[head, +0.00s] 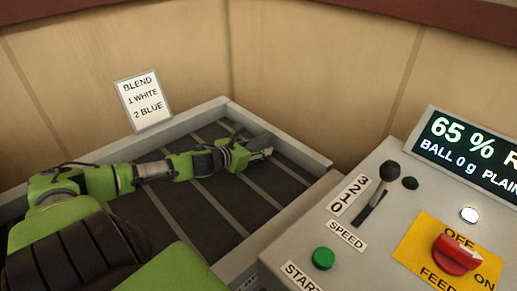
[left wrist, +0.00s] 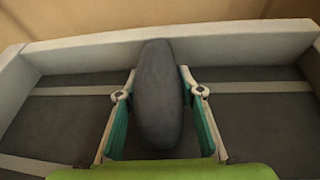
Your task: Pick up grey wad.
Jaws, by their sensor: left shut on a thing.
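The grey wad (left wrist: 158,95) is a dark, long oval lump. In the left wrist view it lies between the two fingers of my left gripper (left wrist: 159,105), which is shut on it. In the head view my left gripper (head: 262,155) is over the far part of the dark slatted tray, and only a bit of the grey wad (head: 258,140) shows beside the fingers. I cannot tell whether the wad touches the tray floor. My right gripper is not in view.
The slatted tray has a raised pale rim (head: 300,152). A sign (head: 144,101) reading "BLEND 1 WHITE 2 BLUE" stands behind it. At right is a control panel with a speed lever (head: 372,204), green button (head: 323,258), red knob (head: 456,254) and display (head: 470,150). Wooden walls close the back.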

